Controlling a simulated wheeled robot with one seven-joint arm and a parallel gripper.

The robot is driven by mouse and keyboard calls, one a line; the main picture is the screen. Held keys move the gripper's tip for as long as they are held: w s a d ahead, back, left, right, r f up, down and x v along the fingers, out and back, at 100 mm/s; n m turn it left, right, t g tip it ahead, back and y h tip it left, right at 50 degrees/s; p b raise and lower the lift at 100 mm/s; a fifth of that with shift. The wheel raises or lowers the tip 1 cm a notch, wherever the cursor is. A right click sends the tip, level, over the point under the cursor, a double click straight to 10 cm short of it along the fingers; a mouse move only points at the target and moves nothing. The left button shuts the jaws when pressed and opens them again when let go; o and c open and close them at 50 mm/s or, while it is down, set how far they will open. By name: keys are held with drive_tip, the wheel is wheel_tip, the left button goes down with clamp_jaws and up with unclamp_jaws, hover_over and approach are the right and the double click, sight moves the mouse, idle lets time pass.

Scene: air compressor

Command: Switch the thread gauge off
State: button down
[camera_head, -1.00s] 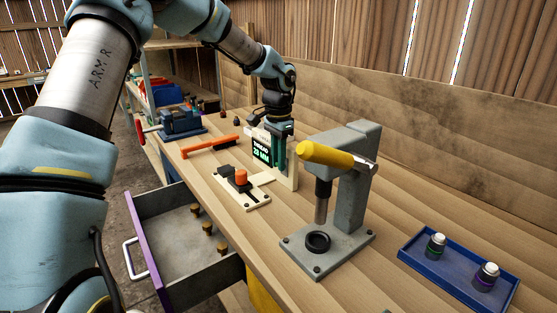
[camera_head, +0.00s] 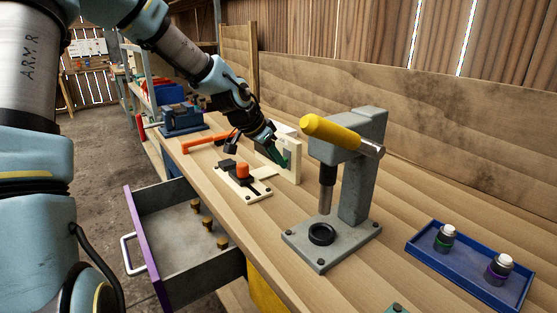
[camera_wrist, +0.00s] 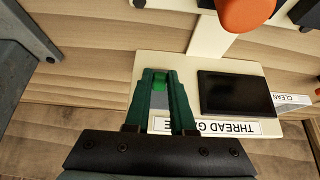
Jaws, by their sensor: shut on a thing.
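The thread gauge (camera_head: 294,174) is a cream upright panel on the bench with a cream base in front. In the wrist view its face (camera_wrist: 180,66) appears upside down, with a label (camera_wrist: 222,127) partly reading "THREAD G". Its screen (camera_wrist: 234,92) is black, with no text showing. My gripper (camera_head: 279,158) is at the panel's face, tilted. The fingers hide part of the label.
The press (camera_head: 362,165) with a yellow handle stands just right of the gauge. An orange knob (camera_head: 243,171) sits on the base in front. A blue tray (camera_head: 470,272) with two small bottles lies at the right. An open drawer (camera_head: 185,265) juts out below the bench.

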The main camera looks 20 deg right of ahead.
drive_tip(key=shift+f+t+h+p, duration=0.2)
drive_tip(key=shift+f+h+p, duration=0.15)
drive_tip(key=shift+h, duration=0.6)
drive_tip(key=shift+f+t+h+p, duration=0.2)
drive_tip(key=shift+h+p, duration=0.15)
drive_tip(key=shift+h, duration=0.6)
drive_tip(key=c, duration=0.8)
unclamp_jaws()
drive_tip(key=shift+f, duration=0.1)
drive_tip(key=shift+o, duration=0.2)
drive_tip(key=shift+a, duration=0.1)
